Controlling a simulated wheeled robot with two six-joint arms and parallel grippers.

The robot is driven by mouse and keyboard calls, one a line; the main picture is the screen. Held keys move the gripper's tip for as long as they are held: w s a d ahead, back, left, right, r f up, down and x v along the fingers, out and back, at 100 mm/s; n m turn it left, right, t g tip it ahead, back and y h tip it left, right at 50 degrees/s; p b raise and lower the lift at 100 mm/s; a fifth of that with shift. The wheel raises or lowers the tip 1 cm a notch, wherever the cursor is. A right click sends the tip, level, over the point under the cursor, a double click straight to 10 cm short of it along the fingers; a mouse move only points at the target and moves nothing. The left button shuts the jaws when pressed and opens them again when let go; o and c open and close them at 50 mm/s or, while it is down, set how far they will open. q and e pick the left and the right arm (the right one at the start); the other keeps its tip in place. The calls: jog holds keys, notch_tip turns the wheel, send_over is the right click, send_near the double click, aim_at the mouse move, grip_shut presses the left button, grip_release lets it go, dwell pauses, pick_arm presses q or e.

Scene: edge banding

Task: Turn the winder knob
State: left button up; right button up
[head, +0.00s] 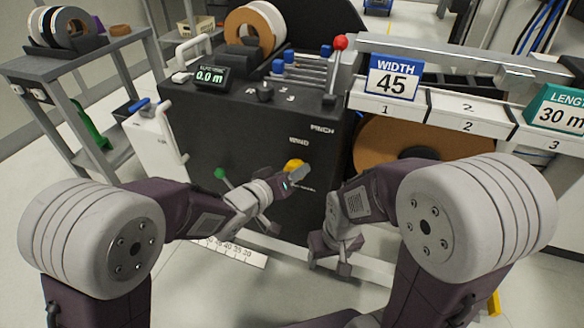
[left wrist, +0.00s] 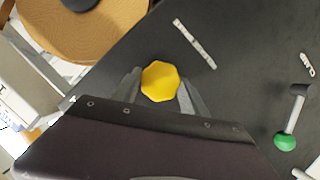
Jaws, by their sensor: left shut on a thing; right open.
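The winder knob is yellow and many-sided; it sits on the front of the black machine (head: 250,140) below the WIND label, and only part of the knob (head: 293,165) shows in the head view. In the left wrist view the knob (left wrist: 160,82) lies between the two grey fingers. My left gripper (head: 297,175) is shut on it. My right gripper (head: 330,258) is open and empty, low in front of the machine and apart from it.
A green-tipped lever (head: 219,173) stands left of the knob on the same front; it also shows in the left wrist view (left wrist: 285,141). A display (head: 209,77) reads 0.0 m. A WIDTH 45 sign (head: 392,77) stands on the numbered shelf. A large brown roll (head: 385,150) is behind my right arm.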

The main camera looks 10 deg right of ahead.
dwell(0.3)
pick_arm(q)
jog(key=o, duration=1.3)
jog(key=shift+o, duration=0.2)
jog(key=p+v, duration=0.2)
jog(key=v, duration=0.7)
jog(key=shift+a+f, duration=0.1)
jog(key=shift+f, duration=0.05)
